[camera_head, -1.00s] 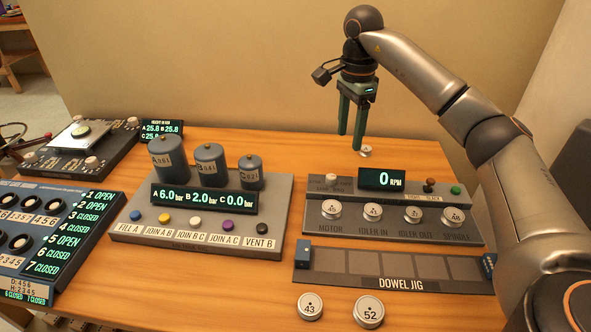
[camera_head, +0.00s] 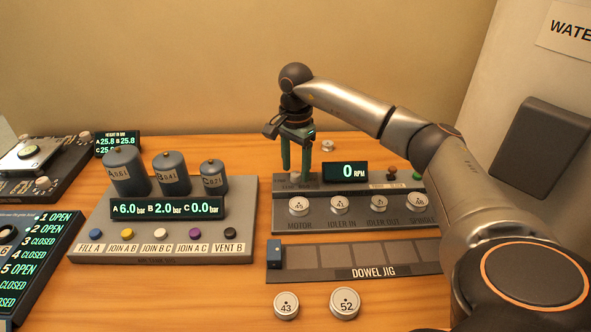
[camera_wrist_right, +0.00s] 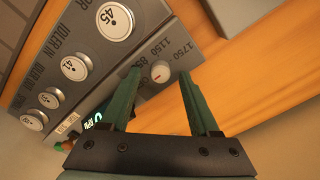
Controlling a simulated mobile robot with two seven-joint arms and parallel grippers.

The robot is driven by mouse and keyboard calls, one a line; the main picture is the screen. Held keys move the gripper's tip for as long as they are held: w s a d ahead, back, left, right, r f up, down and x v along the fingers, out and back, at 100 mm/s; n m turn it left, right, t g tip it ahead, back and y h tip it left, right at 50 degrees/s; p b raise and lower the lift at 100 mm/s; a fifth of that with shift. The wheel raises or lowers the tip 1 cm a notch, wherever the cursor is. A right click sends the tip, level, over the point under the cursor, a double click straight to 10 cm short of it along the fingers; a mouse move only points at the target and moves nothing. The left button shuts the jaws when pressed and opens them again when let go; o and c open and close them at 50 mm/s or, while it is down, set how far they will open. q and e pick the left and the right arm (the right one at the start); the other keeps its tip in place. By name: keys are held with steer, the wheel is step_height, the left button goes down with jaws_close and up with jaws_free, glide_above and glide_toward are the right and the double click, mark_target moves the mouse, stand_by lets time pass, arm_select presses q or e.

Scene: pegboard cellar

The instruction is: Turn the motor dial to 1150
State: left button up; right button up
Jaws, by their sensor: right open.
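The motor dial (camera_wrist_right: 159,73) is a small white knob with a red mark, beside printed numbers that include 1150 and 1750. I cannot tell which number the mark meets. My right gripper (camera_head: 296,170) points down over the left back part of the speed panel, open and empty. In the right wrist view the dial shows between its two green fingertips; I cannot tell whether they touch it. In the head view the fingers mostly hide the dial. The speed display (camera_head: 346,172) reads 0 RPM. My left gripper is not in view.
Numbered pulleys, such as the motor pulley (camera_head: 298,206), line the panel front. A loose metal piece (camera_head: 327,146) lies behind the display. The dowel jig (camera_head: 345,258) is in front, with discs 43 (camera_head: 286,305) and 52 (camera_head: 344,303) before it. The pressure panel (camera_head: 247,215) stands left.

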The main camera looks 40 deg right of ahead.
steer(key=shift+f, duration=0.55)
jaws_close()
